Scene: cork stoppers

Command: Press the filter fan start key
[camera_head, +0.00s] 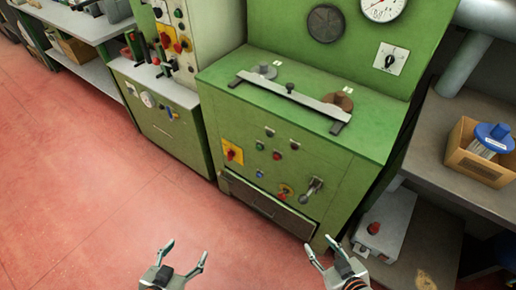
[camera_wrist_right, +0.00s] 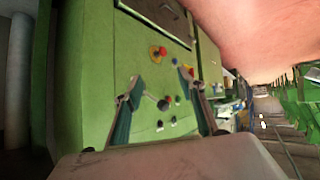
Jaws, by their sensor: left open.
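A green machine cabinet (camera_head: 330,165) carries small controls on its front. I cannot read labels, so which one is the filter fan start key cannot be told. My left gripper (camera_head: 186,252) is open and empty over the floor, left of the machine. My right gripper (camera_head: 319,244) is open, low in front of the cabinet and apart from the controls. In the right wrist view, its spread fingers (camera_wrist_right: 160,82) frame part of the control panel.
A yellow plate with a red switch (camera_head: 232,152) is on the cabinet's left front. Another green machine (camera_head: 165,130) stands to the left. A shelf with a cardboard box (camera_head: 470,160) is on the right. The red floor (camera_head: 90,190) is clear at front left.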

